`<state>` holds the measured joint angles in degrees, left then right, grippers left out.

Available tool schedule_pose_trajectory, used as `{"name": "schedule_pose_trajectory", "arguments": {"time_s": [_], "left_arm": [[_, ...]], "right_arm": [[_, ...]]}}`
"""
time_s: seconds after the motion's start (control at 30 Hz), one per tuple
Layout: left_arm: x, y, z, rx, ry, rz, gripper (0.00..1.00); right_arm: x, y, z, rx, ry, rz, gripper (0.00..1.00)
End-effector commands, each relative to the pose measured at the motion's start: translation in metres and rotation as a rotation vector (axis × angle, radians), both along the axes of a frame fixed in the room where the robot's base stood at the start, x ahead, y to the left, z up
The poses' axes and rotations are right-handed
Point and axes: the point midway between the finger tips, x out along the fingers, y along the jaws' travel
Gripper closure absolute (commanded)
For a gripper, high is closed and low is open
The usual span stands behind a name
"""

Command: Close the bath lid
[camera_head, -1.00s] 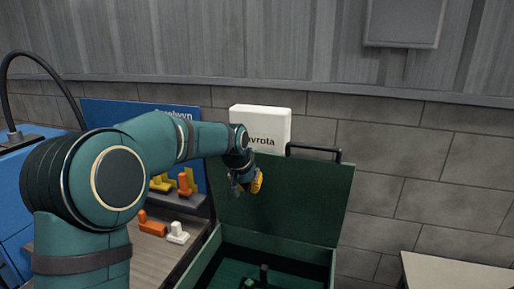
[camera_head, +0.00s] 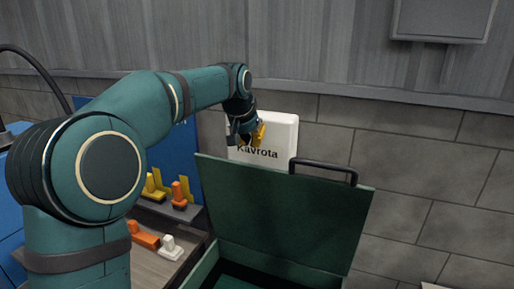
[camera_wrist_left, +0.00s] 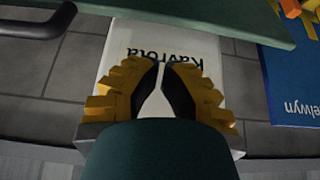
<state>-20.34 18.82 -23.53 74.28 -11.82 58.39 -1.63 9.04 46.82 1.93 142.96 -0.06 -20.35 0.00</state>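The green bath lid (camera_head: 285,220) stands open and raised at the back of the green bath (camera_head: 240,280), with a dark handle (camera_head: 325,169) on its top edge. In the left wrist view the lid (camera_wrist_left: 190,22) shows as a green strip at the top, with the handle (camera_wrist_left: 35,27) at top left. My left gripper (camera_head: 250,136) is above the lid's upper left edge, apart from the handle. In the wrist view its yellow fingers (camera_wrist_left: 162,66) come together at the tips with nothing between them. My right gripper is not in view.
A white box marked Kavrota (camera_head: 280,130) is by the wall behind the gripper. A blue panel (camera_head: 170,150) and a bench with orange fittings (camera_head: 145,235), yellow fittings (camera_head: 152,187) and a white fitting (camera_head: 170,247) are at left. The wall right of the lid is bare.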

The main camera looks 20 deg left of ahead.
Motion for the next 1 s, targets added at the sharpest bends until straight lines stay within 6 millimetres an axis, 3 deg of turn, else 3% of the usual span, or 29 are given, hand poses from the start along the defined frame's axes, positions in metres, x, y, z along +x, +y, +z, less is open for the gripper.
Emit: {"name": "schedule_pose_trajectory", "arguments": {"time_s": [0.5,1.0], "left_arm": [[0.039,0.001,-0.071,0.001,0.003,0.000,1.00],[0.045,0.000,-0.082,0.001,0.000,0.000,1.00]], "right_arm": [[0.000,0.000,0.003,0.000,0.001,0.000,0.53],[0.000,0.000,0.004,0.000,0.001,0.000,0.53]]}}
